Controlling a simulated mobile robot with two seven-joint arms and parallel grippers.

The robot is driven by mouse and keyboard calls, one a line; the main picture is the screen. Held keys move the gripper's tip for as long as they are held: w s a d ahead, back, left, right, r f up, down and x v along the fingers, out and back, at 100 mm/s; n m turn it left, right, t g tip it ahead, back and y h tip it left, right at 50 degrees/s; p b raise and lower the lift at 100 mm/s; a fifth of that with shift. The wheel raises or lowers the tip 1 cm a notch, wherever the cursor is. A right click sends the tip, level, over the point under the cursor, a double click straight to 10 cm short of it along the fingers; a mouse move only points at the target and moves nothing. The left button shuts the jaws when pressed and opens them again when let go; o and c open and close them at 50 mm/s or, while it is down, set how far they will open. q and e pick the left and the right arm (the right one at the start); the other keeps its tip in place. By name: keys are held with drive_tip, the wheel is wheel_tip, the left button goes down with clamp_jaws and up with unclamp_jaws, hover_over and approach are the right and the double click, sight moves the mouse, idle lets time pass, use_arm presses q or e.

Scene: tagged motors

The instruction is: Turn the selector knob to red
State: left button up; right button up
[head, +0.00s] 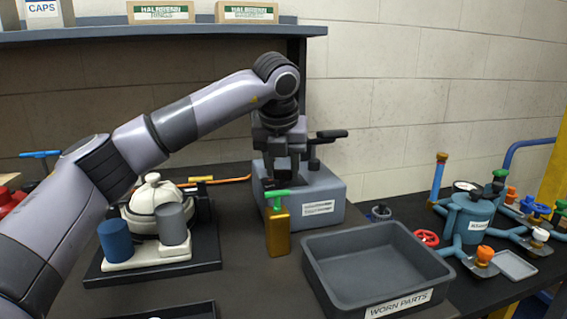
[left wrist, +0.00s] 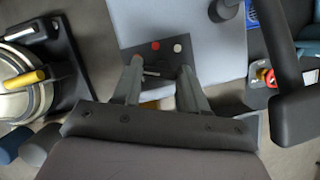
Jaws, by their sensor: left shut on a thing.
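A grey-blue box (head: 325,188) with a white label stands at the back middle of the table. It also shows at the top of the left wrist view (left wrist: 207,32), where its dark panel (left wrist: 170,50) carries a red dot (left wrist: 155,45) and a whitish dot (left wrist: 178,47). My left gripper (head: 281,172) points down at the box's left part. In the left wrist view its two fingers (left wrist: 160,75) stand over the dark panel, shut on the selector knob, which is mostly hidden. The knob's pointing direction cannot be told. My right gripper is out of view.
A black lever (head: 331,134) rises from the box, right of the gripper. A yellow bottle-like block with a green top (head: 278,232) stands in front. A grey worn-parts tray (head: 322,283), a white-domed motor (head: 158,192) and blue pipework (head: 468,215) stand around.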

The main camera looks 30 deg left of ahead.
use_arm(q)
drive_tip(key=m, duration=0.1)
drive_tip(key=m+h+p, duration=0.1)
drive_tip(key=m, duration=0.1)
drive_tip(key=shift+a+r+m+p, duration=0.15)
drive_tip(key=shift+a+m+p, duration=0.05)
drive_tip(key=shift+m+p, duration=0.1)
drive_tip(key=m+h+p, duration=0.1)
drive_tip(key=m, duration=0.1)
drive_tip(key=shift+m+h+p, duration=0.3)
drive_tip(key=shift+m+p, duration=0.1)
drive_tip(key=shift+w+a+r+m+h+p, duration=0.1)
drive_tip(key=shift+m+h+p, duration=0.2)
drive_tip(key=shift+m+p, duration=0.5)
drive_tip(key=m+h+p, duration=0.1)
drive_tip(key=m+p, duration=0.1)
drive_tip(key=m, duration=0.1)
drive_tip(key=shift+w, duration=0.1)
drive_tip(key=shift+w+m+g+h+p, duration=0.1)
drive_tip(key=shift+m+g+h+p, duration=0.25)
drive_tip(key=shift+m+p, duration=0.65)
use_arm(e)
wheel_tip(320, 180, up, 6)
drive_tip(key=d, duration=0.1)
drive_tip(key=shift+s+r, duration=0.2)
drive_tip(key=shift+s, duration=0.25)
use_arm(q)
drive_tip(key=shift+f, duration=0.2)
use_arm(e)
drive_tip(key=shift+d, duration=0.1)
